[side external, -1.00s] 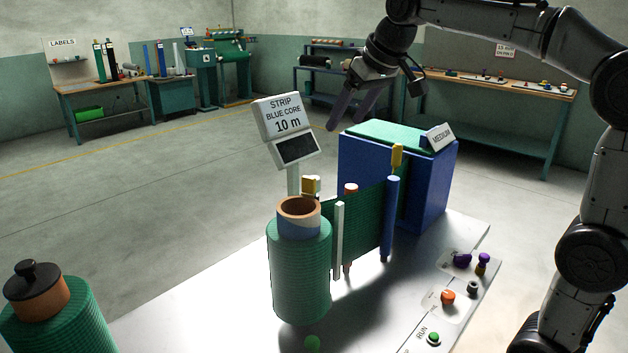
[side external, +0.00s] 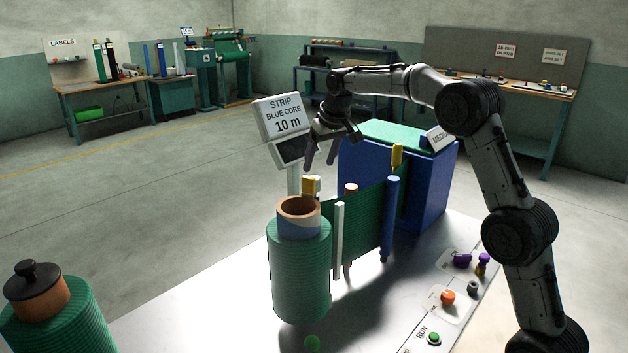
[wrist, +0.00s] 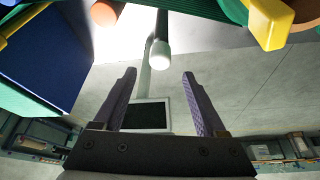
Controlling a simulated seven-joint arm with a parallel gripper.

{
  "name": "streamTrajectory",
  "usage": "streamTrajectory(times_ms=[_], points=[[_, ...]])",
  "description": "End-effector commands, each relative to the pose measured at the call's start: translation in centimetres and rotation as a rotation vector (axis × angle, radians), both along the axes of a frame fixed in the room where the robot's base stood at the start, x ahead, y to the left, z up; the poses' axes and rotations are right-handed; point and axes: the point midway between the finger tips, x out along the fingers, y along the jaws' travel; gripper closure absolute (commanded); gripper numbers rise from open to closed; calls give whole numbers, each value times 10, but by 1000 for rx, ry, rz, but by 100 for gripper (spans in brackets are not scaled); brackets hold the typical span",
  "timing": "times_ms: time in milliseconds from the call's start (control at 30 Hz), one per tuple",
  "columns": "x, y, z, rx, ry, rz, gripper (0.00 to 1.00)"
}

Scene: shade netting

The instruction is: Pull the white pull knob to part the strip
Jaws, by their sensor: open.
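The white pull knob (wrist: 160,55) shows in the wrist view as a pale round-ended cylinder, just past and between my fingertips. In the side view I cannot clearly make it out near the yellow block. My gripper (side external: 321,163) is open and empty, pointing down above the yellow block (side external: 309,186) behind the roll; its two dark fingers also show in the wrist view (wrist: 160,77). The green netting strip (side external: 363,222) runs unbroken, as far as I see, from the green roll (side external: 299,275) past a white bar (side external: 338,242) towards a blue post (side external: 390,220).
The sign (side external: 282,116) reading "STRIP BLUE CORE 10 m" stands close behind my gripper. A blue box (side external: 365,180) stands to the right. Coloured buttons, including an orange one (side external: 447,297), lie front right. A capped roll (side external: 45,310) stands front left.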

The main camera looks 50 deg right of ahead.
Motion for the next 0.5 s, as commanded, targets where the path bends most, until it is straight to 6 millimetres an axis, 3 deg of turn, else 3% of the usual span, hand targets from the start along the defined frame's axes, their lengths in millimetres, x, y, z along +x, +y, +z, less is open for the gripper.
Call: streamTrajectory(times_ms=[200, 500], points=[[15, -4, -40, 1, 3, 0, 26], [27, -7, -66, 0, -1, 0, 26]])
